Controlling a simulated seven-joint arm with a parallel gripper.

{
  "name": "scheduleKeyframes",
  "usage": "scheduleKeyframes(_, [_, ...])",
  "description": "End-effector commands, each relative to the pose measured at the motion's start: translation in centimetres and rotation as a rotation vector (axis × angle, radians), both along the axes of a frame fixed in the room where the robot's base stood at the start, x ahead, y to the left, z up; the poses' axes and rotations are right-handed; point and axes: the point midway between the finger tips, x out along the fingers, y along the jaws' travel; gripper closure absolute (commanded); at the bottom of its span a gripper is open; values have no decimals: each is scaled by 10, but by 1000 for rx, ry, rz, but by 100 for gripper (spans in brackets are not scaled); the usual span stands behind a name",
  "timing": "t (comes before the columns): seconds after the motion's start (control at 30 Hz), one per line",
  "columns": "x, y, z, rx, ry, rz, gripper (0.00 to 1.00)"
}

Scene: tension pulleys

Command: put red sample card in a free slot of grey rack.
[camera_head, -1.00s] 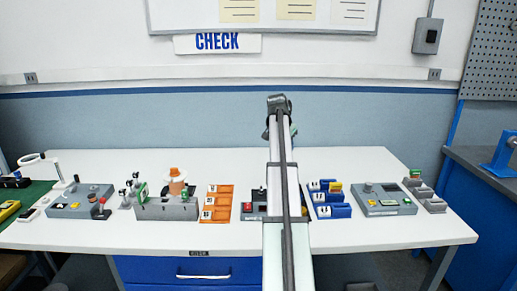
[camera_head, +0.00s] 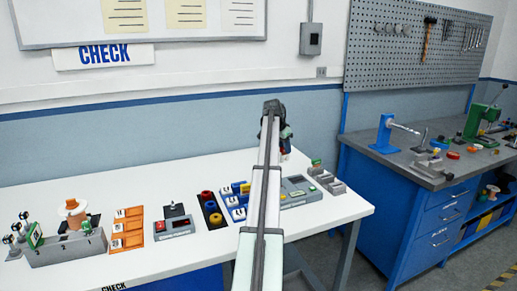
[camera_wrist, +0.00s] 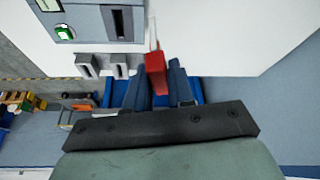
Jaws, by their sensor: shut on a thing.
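The red sample card (camera_wrist: 155,72) is between the fingers of my gripper (camera_wrist: 153,85) in the wrist view. My gripper is shut on it and holds it up, apart from the rack. My arm hides part of the table in the head view.
A blue workbench (camera_head: 400,205) stands to the right across a gap.

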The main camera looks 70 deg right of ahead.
Motion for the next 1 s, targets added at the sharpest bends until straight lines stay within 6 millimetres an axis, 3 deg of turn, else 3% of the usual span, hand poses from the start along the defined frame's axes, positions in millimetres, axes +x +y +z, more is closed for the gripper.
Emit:
scheduleKeyframes(0.1, [-46,-24,-2,0,0,-74,100])
scheduleKeyframes(0.3, [-114,-52,-6,0,-1,-179,100])
scheduleKeyframes(0.5, [-161,-67,-9,0,0,-249,100])
scheduleKeyframes(0.7, [-181,-72,-11,-1,-1,-280,100])
scheduleKeyframes(1.0, [-183,-72,-19,-1,0,-282,100])
